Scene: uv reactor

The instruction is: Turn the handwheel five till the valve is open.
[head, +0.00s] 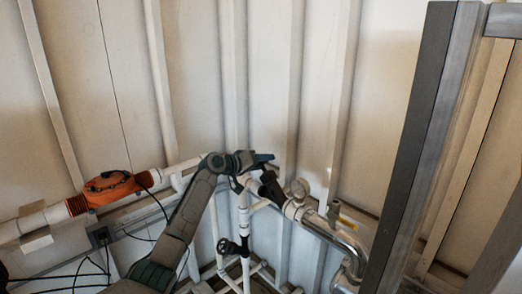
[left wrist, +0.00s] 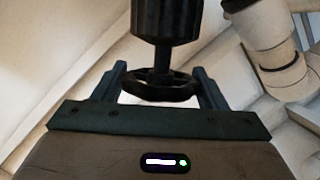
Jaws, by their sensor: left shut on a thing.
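A black handwheel (left wrist: 160,92) shows in the left wrist view, below a black cylindrical valve body (left wrist: 166,22). My left gripper (left wrist: 160,74) has one finger on each side of the wheel and is shut on its rim. In the head view my left gripper (head: 264,157) is at the top of the black valve (head: 271,188) on the white pipe; the wheel there is mostly hidden by the gripper. I cannot read a number on the wheel or tell how far the valve is open. My right gripper is in neither view.
A second black handwheel (head: 228,247) sits lower on a vertical pipe. A round gauge (head: 300,188) and a yellow-handled valve (head: 342,216) are on the pipe to the right. An orange unit (head: 110,188) with cables is at left. A grey metal frame (head: 425,140) stands at right.

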